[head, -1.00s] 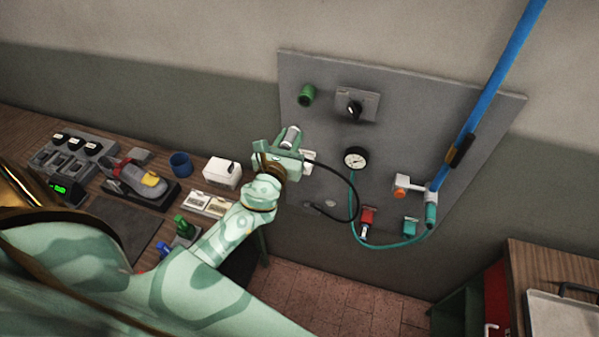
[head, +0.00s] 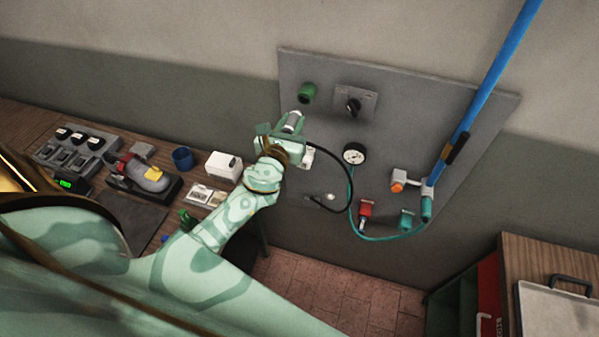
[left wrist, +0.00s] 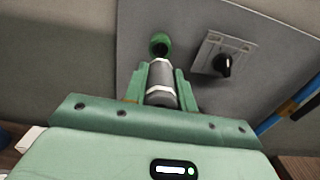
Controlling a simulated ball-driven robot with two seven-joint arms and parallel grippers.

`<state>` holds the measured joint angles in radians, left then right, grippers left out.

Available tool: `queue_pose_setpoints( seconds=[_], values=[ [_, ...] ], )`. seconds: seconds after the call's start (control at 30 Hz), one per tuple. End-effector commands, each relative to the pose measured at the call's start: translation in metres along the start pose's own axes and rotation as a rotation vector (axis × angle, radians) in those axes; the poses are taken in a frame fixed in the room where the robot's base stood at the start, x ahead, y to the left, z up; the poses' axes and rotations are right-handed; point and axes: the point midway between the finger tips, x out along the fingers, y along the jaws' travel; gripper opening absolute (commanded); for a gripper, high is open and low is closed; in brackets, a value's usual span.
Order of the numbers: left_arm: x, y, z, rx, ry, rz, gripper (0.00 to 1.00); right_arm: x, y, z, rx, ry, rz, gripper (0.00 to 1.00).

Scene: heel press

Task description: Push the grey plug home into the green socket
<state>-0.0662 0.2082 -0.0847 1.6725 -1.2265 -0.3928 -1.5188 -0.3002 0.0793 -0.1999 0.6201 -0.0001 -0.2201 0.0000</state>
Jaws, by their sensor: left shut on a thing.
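The grey plug (head: 293,122) is a short cylinder with a lighter band. My left gripper (head: 280,135) is shut on it. In the left wrist view the plug (left wrist: 160,82) lies between the two green fingers of my left gripper (left wrist: 161,88), its end pointing up the picture. The green socket (head: 307,93) is a round fitting at the upper left of the grey wall panel. In the left wrist view the socket (left wrist: 160,44) is just beyond the plug's end, with a dark opening. The plug appears outside the socket, apart by a small gap. My right gripper is not in view.
The panel (head: 420,110) also carries a black knob (head: 354,105), a gauge (head: 354,154), a red fitting (head: 366,211) and a teal hose. A black cable runs from near my gripper to the panel's lower part. A blue pipe (head: 490,90) crosses at right. A cluttered bench stands left.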

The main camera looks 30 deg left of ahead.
Motion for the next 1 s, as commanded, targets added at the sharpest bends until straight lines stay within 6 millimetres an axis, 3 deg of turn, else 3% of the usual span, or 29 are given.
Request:
queue_pose_setpoints(
  seconds=[0.7,1.0],
  values=[
    [0.034,0.0,0.001,-0.001,-0.002,0.0,0.0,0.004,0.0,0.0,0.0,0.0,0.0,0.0],
    [0.036,0.0,0.001,0.0,-0.001,0.0,0.0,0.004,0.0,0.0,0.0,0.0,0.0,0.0]
  ],
)
